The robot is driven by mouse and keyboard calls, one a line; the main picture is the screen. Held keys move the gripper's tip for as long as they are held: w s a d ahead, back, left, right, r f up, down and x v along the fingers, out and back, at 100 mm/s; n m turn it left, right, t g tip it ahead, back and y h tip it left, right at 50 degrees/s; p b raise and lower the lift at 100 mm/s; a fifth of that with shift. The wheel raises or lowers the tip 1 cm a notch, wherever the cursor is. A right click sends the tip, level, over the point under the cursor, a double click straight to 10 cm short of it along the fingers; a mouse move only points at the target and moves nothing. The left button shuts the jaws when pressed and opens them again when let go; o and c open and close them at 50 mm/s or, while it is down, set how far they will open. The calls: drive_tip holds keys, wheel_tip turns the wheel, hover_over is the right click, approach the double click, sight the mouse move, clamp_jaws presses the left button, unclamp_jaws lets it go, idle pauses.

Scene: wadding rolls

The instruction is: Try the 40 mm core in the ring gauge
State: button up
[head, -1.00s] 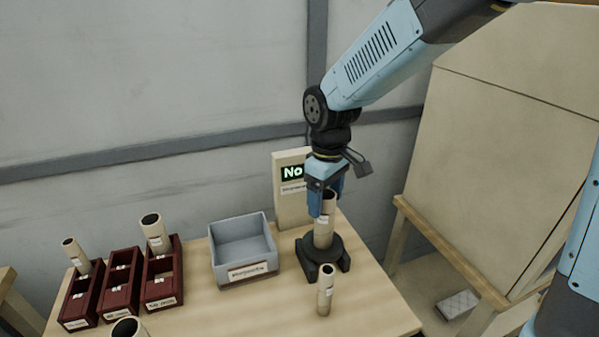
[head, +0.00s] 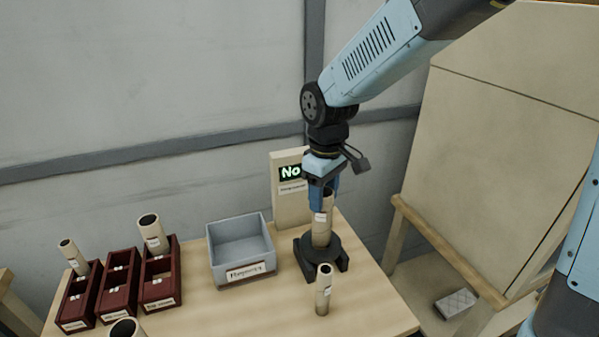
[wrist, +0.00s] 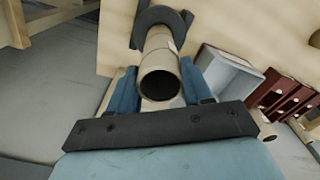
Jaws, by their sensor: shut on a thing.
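My gripper (head: 322,203) points down over the black ring gauge (head: 334,262) and is shut on a pale cardboard core (head: 321,236). The core stands upright, its lower end at the gauge's ring. How deep it sits in the ring I cannot tell. In the wrist view the hollow end of the core (wrist: 158,58) lies between the blue fingers (wrist: 160,92), with the dark ring (wrist: 147,14) around its far part. A display (head: 291,172) behind the gauge shows "No" in green. The core's label is too small to read.
A second core (head: 323,290) stands just in front of the gauge. A grey bin (head: 240,268) is to the left. Dark red racks (head: 117,285) stand farther left, with cores in the outer two. Another core (head: 125,328) is at the front edge.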

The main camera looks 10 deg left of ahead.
drive_tip(key=shift+r, duration=5.25)
